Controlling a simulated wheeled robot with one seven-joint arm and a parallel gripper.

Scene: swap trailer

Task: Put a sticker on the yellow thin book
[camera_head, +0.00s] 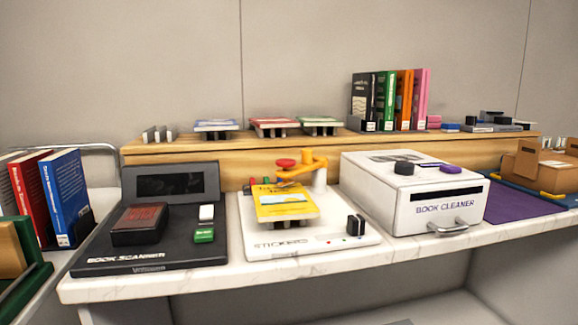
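The yellow thin book (285,205) lies face up on a raised stand of the white sticker machine (262,237), which is labelled "STICKERS". An orange jointed arm with a red knob (285,163) stands behind the book on the machine. A dark knob or switch (356,226) sits at the machine's front right, near small coloured marks. I cannot make out any sticker on the book's cover. My gripper is not in view.
A book scanner (150,255) with a dark red book (139,222) stands left, and a white book cleaner (415,200) right. Upright books stand at far left (66,195) and on the wooden shelf (200,155). The white counter's front edge (330,265) is clear.

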